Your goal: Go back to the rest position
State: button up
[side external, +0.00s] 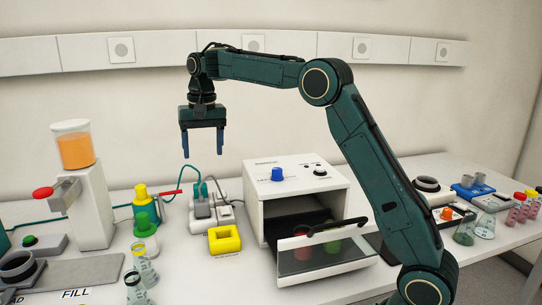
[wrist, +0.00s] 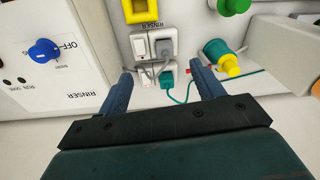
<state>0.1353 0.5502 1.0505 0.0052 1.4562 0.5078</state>
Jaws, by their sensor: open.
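My gripper (side external: 203,143) hangs in the air above the back of the bench, fingers pointing down. Its two blue fingers are apart with nothing between them, and they also show in the wrist view (wrist: 162,90). It is above and left of the white rinser box (side external: 257,192), well clear of it. The rinser's front door (side external: 355,260) is tilted open, and a red and a green item show behind its window. The power strip (side external: 202,222) with plugs and the yellow holder (side external: 224,239) are below my gripper.
A juice dispenser (side external: 92,205) with an orange tank stands at the left. Sample cups (side external: 484,228), a scale (side external: 455,215) and a blue rack (side external: 473,190) are at the right. The air around my gripper is free.

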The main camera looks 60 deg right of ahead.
jog(key=s+a+r+n+t, duration=0.1)
jog(key=s+a+r+n, duration=0.15)
jog(key=s, duration=0.65)
jog(key=s+a+r+n+t, duration=0.1)
jog(key=s+a+r, duration=0.15)
jog(key=s, duration=0.65)
jog(key=s+a+f+n+t, duration=0.1)
jog(key=s+f, duration=0.3)
jog(key=s, duration=0.5)
jog(key=s+a+f+n+t, duration=0.1)
jog(key=s+f+n, duration=0.2)
jog(key=s, duration=0.6)
jog(key=shift+s+a+f+t, duration=0.2)
jog(key=shift+f+t, duration=0.1)
jog(key=shift+f, duration=0.35)
